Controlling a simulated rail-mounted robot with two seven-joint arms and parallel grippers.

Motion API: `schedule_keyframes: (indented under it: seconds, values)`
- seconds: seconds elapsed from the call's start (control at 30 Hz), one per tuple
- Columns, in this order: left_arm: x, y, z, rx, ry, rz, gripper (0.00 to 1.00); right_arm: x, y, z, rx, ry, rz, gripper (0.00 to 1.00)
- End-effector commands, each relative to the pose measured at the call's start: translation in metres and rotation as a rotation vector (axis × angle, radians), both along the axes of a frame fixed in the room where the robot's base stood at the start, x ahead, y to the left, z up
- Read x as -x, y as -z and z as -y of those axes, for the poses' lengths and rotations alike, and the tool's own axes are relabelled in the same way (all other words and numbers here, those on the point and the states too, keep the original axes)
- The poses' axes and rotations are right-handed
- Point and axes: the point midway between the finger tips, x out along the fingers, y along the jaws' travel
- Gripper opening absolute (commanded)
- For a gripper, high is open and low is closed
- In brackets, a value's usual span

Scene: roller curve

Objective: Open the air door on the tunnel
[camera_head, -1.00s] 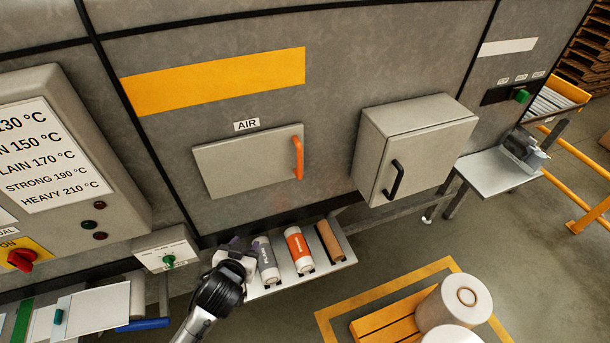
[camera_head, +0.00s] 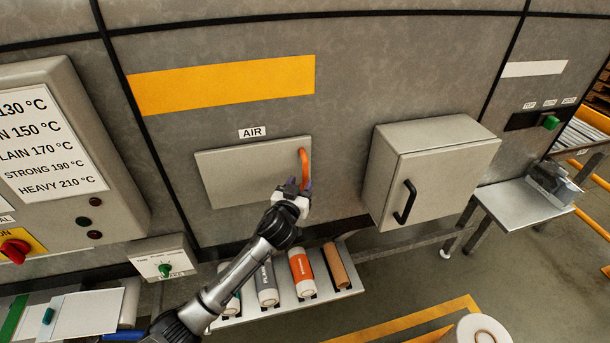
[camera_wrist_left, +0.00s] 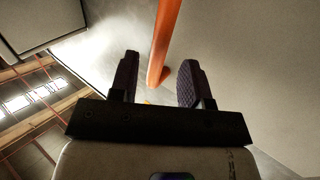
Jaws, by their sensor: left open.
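The air door (camera_head: 238,174) is a flat grey panel on the tunnel wall, below a label reading AIR (camera_head: 252,132). It looks shut. Its orange upright handle (camera_head: 304,166) is at the door's right edge. My left gripper (camera_head: 298,186) is at the lower end of the handle in the head view and hides part of it. In the left wrist view the two dark fingers (camera_wrist_left: 158,82) are apart, with the orange handle (camera_wrist_left: 163,45) running between and beyond them. I cannot tell whether they touch it. My right gripper is not in view.
A grey box with a black handle (camera_head: 432,170) sticks out of the wall to the right. Below the door, a shelf (camera_head: 322,293) holds several rolls. A control panel (camera_head: 60,150) is on the left. Yellow floor lines and a white roll (camera_head: 478,330) are at the bottom right.

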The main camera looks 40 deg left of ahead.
Motion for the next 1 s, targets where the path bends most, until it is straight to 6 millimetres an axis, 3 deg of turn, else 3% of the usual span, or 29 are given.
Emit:
schedule_keyframes:
  seconds: [0.3,0.8,1.0]
  values:
    - [-0.034,0.0,-0.012,-0.002,0.0,-0.001,0.43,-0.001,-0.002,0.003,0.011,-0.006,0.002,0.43]
    - [-0.041,0.0,-0.015,-0.001,0.0,0.0,0.43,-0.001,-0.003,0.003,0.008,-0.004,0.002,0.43]
    - [-0.041,0.0,-0.015,-0.001,0.0,-0.001,0.24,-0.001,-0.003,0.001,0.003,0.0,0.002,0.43]
